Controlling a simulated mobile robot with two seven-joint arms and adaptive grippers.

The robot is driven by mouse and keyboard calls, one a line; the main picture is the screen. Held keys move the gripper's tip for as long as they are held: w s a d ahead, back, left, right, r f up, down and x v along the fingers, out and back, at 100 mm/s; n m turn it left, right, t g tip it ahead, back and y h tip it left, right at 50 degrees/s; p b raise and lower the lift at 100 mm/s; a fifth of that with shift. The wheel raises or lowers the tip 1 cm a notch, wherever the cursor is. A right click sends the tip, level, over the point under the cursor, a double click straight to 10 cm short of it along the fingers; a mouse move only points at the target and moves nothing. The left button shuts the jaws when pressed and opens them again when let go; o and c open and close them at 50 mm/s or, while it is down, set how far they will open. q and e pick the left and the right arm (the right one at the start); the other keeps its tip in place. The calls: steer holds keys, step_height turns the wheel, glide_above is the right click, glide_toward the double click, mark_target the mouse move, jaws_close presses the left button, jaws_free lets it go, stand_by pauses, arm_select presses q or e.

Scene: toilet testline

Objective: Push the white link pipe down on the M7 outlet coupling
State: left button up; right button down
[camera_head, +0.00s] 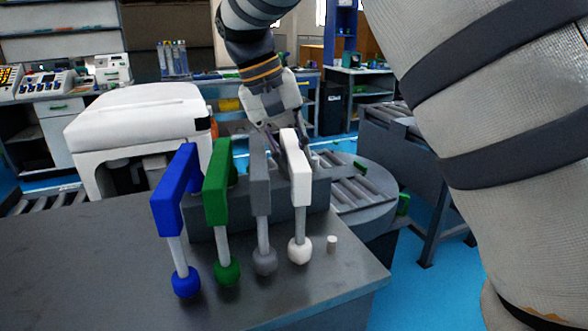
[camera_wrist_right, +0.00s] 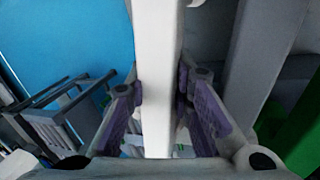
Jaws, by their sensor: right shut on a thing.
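The white link pipe (camera_head: 299,178) is the rightmost of the colored link pipes on the dark table. Its thin lower rod runs down to a white ball-shaped end (camera_head: 300,251) at the table top. My right gripper (camera_head: 288,146) is behind its upper part, reaching in from above. In the right wrist view, the gripper's purple-padded fingers (camera_wrist_right: 160,88) are closed on both sides of the white pipe (camera_wrist_right: 156,60). The M7 outlet coupling cannot be clearly told apart. My left gripper is not in view.
A gray link pipe (camera_head: 261,178) stands close on the left, then green (camera_head: 216,190) and blue (camera_head: 172,205) ones. A white toilet (camera_head: 140,125) is behind. The table's left part is clear.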

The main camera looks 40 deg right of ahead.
step_height(320, 180, up, 15)
steer(key=shift+b, duration=0.45)
stand_by(0.6)
